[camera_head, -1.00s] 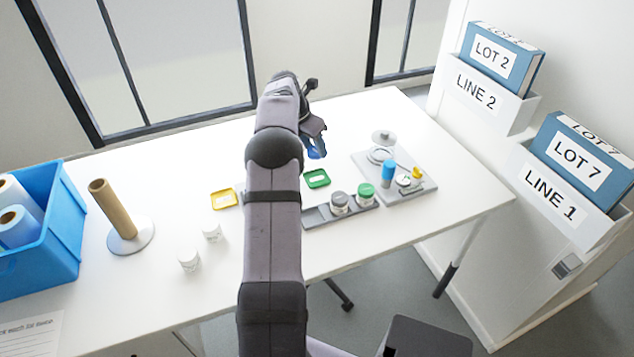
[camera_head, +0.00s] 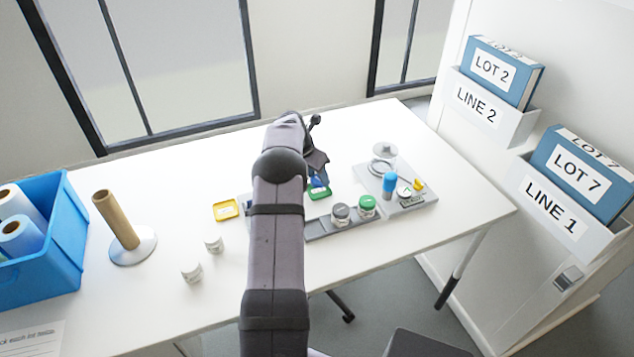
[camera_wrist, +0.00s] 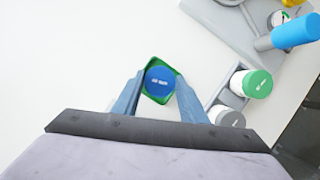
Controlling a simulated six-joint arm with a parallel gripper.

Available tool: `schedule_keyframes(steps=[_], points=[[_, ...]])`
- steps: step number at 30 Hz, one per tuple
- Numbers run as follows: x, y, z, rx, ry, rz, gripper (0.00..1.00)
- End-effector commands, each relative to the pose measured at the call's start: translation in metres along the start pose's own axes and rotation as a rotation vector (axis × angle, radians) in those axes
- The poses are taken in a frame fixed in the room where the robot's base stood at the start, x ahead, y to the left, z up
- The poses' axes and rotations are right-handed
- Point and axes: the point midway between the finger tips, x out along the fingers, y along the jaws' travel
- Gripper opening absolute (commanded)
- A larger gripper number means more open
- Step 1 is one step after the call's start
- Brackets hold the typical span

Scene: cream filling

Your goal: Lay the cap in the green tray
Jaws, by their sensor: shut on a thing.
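A blue cap (camera_wrist: 159,81) with white lettering sits between the two fingertips of my gripper (camera_wrist: 158,90) in the wrist view. My gripper is shut on the cap. The green tray (camera_wrist: 150,97) shows right beneath and around the cap in the wrist view. I cannot tell whether the cap touches the tray floor. In the head view my gripper (camera_head: 318,184) is over the green tray (camera_head: 320,195) and hides part of it.
Jars with a grey lid (camera_head: 341,212) and a green lid (camera_head: 367,204) stand in a grey rack beside the tray. A grey station with a blue cylinder (camera_head: 389,182) is to the right. A yellow tray (camera_head: 226,210) and two white jars (camera_head: 192,272) are left.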

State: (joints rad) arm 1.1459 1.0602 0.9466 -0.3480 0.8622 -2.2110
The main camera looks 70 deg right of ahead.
Motion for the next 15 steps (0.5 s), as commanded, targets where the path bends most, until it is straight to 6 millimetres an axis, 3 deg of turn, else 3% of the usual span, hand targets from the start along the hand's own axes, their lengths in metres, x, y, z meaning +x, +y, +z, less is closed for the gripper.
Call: schedule_keyframes(steps=[7,15], points=[[0.026,0.0,-0.011,0.0,0.002,-0.001,0.19],[0.029,-0.001,-0.013,0.0,0.002,-0.001,0.19]])
